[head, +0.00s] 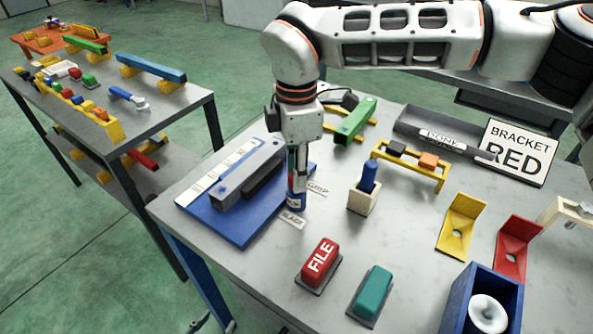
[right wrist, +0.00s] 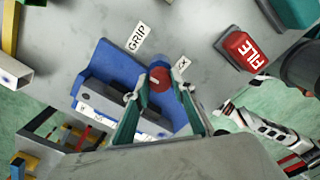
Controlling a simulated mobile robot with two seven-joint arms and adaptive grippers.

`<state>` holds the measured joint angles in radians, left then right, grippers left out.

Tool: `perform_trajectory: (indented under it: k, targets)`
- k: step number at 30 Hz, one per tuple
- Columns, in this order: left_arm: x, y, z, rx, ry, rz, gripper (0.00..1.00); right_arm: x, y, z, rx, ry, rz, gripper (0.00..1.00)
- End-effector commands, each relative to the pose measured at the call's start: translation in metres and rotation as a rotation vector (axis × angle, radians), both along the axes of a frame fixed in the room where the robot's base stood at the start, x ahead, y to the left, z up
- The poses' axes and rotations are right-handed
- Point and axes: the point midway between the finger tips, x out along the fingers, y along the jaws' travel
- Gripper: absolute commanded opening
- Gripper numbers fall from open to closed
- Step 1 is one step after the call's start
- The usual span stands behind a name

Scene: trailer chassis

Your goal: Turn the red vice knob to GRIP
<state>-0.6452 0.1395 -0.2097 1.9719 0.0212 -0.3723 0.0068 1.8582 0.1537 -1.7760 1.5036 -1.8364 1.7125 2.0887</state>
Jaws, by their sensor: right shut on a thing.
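The vice (head: 245,180) with its grey jaws stands on a blue base (head: 240,222) at the left of the table. The red vice knob (right wrist: 160,77) sits at the base's end in the right wrist view, with a pale mark on its top. My right gripper (head: 297,195) comes down from above, its fingers shut on the knob, and largely hides it in the head view. The GRIP label (right wrist: 138,37) lies beside the base. The SLACK label (head: 292,219) lies near the gripper and is partly hidden in the wrist view. My left gripper is not in view.
A red FILE block (head: 319,260) and a teal block (head: 371,293) lie in front. A blue peg in a wooden holder (head: 363,198) stands right of the gripper. Yellow and red brackets (head: 461,225) stand farther right. A second table (head: 165,118) is at left.

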Motion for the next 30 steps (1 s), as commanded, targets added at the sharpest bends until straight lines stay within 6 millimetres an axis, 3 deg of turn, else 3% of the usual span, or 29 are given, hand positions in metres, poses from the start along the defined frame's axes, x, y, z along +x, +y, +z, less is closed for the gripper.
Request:
perform_trajectory:
  k: [2, 3, 4, 5, 17, 20, 30]
  targets:
    - [0.0, 0.0, 0.0, 0.0, 0.0, 0.0, 0.4, 0.0, 0.0, 0.0, 0.0, -0.001, 0.0, 0.03]
    - [0.0, 0.0, 0.0, 0.0, 0.0, 0.0, 0.4, 0.0, 0.0, 0.0, 0.0, -0.001, 0.0, 0.32]
    - [0.0, 0.0, 0.0, 0.0, 0.0, 0.0, 0.4, 0.0, 0.0, 0.0, 0.0, -0.001, 0.0, 0.4]
    - [0.0, 0.0, 0.0, 0.0, 0.0, 0.0, 0.4, 0.0, 0.0, 0.0, 0.0, -0.001, 0.0, 0.41]
    - [0.0, 0.001, -0.001, 0.003, 0.0, -0.002, 0.4, 0.001, 0.0, 0.005, 0.001, -0.002, 0.0, 0.41]
    - [0.0, 0.001, -0.001, 0.002, 0.001, -0.001, 0.4, 0.001, 0.0, 0.016, 0.001, -0.004, 0.0, 0.41]
    - [0.0, 0.0, 0.0, 0.001, 0.0, -0.001, 0.4, 0.001, 0.0, 0.084, 0.0, -0.005, -0.001, 0.41]
